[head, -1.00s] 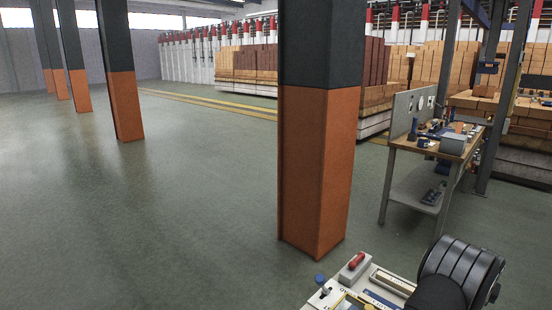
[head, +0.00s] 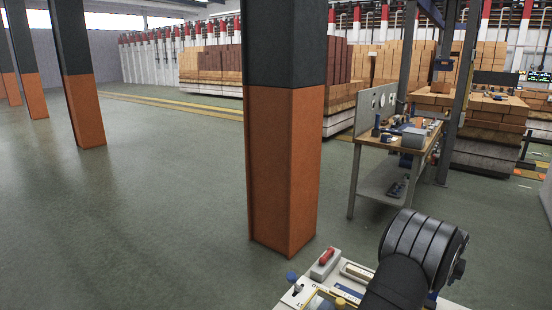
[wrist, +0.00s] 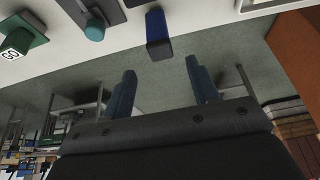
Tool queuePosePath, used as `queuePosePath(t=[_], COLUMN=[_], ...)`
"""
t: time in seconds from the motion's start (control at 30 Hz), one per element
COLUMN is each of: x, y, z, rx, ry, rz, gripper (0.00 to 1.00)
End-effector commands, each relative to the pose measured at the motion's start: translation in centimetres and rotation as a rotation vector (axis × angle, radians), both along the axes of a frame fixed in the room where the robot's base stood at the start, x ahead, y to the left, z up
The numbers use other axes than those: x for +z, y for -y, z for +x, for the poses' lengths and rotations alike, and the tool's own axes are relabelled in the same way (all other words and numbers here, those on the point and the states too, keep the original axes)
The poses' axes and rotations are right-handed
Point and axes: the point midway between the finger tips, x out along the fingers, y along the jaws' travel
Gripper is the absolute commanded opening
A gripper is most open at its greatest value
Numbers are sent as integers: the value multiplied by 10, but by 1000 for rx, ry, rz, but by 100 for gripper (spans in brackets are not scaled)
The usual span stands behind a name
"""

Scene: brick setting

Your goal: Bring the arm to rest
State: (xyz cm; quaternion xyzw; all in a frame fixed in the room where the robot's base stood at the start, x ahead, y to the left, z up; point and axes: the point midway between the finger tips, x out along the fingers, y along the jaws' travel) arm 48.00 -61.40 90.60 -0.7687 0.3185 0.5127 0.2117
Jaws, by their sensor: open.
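My gripper (wrist: 160,88) shows in the wrist view with its two dark blue fingers spread apart. Nothing is between the fingers. In the head view my dark ribbed arm stands at the lower right over a pale panel (head: 290,300), which carries a red-topped piece (head: 325,258) and a blue knob (head: 291,277). The gripper itself is not visible in the head view.
An orange and black pillar (head: 285,170) stands just beyond the panel. A workbench (head: 400,135) with tools is behind it to the right, with stacked bricks (head: 215,65) farther back.

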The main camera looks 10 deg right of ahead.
Motion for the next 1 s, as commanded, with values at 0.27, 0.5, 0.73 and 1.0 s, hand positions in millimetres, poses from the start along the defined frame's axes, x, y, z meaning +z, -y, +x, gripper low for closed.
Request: queuePosePath(t=[0.27,0.5,0.73,1.0], x=[-48,-58,-21,8], y=[14,22,24,30], z=[14,23,5,-41], rx=[0,1,-4,-4], ry=[0,4,1,1], rz=[0,-6,-2,-2], gripper=[54,54,54,54])
